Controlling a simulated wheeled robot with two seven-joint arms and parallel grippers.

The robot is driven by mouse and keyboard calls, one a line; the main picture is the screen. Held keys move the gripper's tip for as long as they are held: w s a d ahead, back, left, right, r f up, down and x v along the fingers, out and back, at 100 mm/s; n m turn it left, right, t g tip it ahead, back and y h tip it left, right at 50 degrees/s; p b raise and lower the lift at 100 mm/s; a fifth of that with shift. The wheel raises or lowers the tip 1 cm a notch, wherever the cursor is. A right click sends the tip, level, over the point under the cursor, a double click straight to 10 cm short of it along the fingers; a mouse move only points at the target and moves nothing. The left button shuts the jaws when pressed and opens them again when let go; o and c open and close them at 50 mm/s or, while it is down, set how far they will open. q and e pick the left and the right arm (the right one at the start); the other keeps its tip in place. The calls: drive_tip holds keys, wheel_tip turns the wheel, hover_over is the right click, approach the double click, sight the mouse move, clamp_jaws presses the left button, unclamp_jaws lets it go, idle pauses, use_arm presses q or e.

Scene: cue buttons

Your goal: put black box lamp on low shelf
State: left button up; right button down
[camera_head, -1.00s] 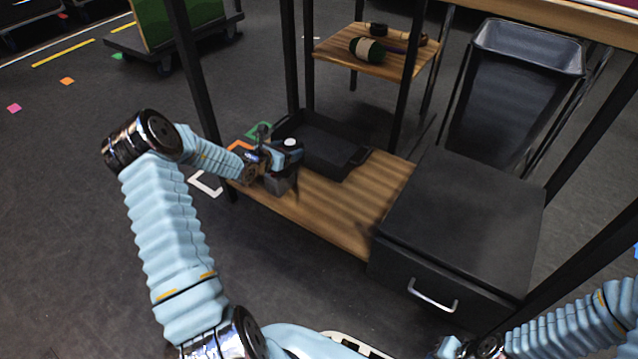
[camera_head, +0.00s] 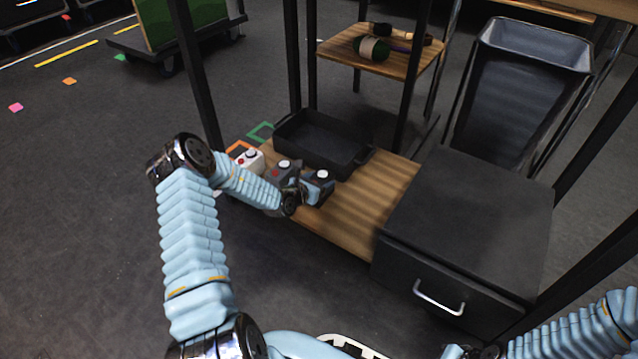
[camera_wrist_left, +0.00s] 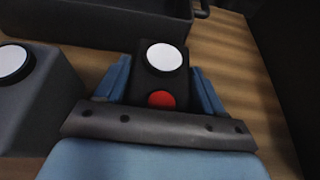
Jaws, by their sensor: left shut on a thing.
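The black box lamp (camera_head: 320,190), with a white dome and a red button, is between the fingers of my left gripper (camera_head: 316,186) at the low wooden shelf (camera_head: 365,215). The left wrist view shows the lamp (camera_wrist_left: 161,75) upright between the blue fingers. I cannot tell whether its base touches the shelf. A grey box lamp (camera_head: 280,174) stands just left of it and also shows in the left wrist view (camera_wrist_left: 35,100). A white box lamp (camera_head: 246,160) stands farther left. My right gripper is outside the view.
A black tray (camera_head: 322,142) lies behind the lamps. A black drawer cabinet (camera_head: 465,215) stands at the shelf's right end. Bare wood lies between the held lamp and the cabinet. Dark posts (camera_head: 200,75) frame the shelf. A grey bin (camera_head: 520,90) stands at the back right.

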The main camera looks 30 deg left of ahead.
use_arm(q)
drive_tip(key=o, duration=1.5)
drive_tip(key=shift+c, duration=0.2)
drive_tip(key=shift+s+r, duration=0.1)
drive_tip(key=shift+s+r, duration=0.15)
drive_tip(key=shift+s, duration=0.15)
drive_tip(key=p+v, duration=0.2)
drive_tip(key=v, duration=0.9)
drive_tip(key=shift+p, duration=0.35)
drive_tip(key=shift+a, duration=0.1)
